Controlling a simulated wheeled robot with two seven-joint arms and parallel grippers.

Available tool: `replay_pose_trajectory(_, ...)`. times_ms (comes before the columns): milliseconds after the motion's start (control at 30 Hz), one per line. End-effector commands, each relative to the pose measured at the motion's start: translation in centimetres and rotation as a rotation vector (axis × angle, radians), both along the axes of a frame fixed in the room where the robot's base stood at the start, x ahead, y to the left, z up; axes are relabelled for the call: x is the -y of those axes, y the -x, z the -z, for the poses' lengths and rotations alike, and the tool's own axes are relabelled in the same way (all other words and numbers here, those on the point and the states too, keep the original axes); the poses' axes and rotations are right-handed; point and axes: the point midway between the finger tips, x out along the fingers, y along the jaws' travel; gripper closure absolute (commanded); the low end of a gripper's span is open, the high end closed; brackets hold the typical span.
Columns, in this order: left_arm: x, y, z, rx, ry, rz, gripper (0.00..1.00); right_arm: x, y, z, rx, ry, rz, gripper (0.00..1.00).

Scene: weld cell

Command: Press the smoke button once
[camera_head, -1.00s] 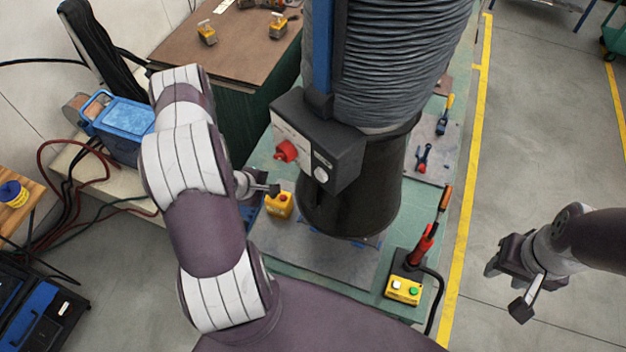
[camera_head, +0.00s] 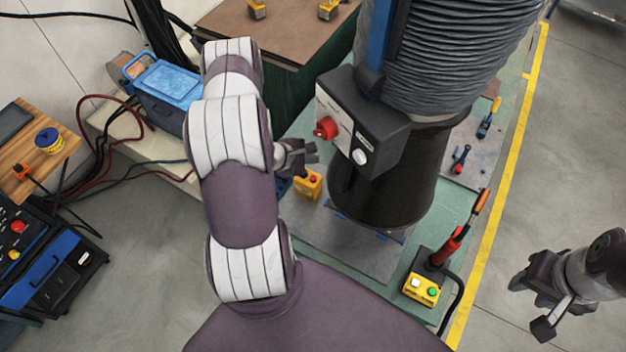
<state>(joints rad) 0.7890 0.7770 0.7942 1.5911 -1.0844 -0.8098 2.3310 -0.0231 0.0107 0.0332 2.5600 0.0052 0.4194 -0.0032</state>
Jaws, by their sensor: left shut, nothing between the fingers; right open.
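A dark control box (camera_head: 362,122) on the extraction hood carries a red knob (camera_head: 326,128) and a round white button (camera_head: 359,157). A small yellow box with a red button (camera_head: 308,184) stands on the green table. A yellow box with a white and a green button (camera_head: 421,289) stands at the table's front right. I cannot read which is the smoke button. My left gripper (camera_head: 311,152) is shut and empty, just above the small yellow box in the picture and below left of the red knob, touching neither visibly. My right gripper (camera_head: 529,304) is open and empty over the floor at right.
The black hood (camera_head: 385,190) with its grey ribbed hose (camera_head: 450,50) stands close right of my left gripper. A red-handled torch (camera_head: 452,245) stands beside the two-button box. A blue machine (camera_head: 168,85) with cables is at left. The floor at right is clear.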

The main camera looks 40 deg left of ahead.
Motion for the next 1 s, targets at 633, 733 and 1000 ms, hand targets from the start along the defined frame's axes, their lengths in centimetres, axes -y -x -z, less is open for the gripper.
replay_pose_trajectory(633,0.0,0.0,6.9,0.0,0.0,0.0,1.0,0.0,0.0,6.3,0.0,0.0,0.0,0.58)
replay_pose_trajectory(733,0.0,0.0,6.9,0.0,0.0,0.0,1.0,0.0,0.0,6.2,0.0,0.0,0.0,0.58)
replay_pose_trajectory(1000,0.0,0.0,6.9,0.0,0.0,0.0,1.0,0.0,0.0,6.2,0.0,0.0,0.0,0.58)
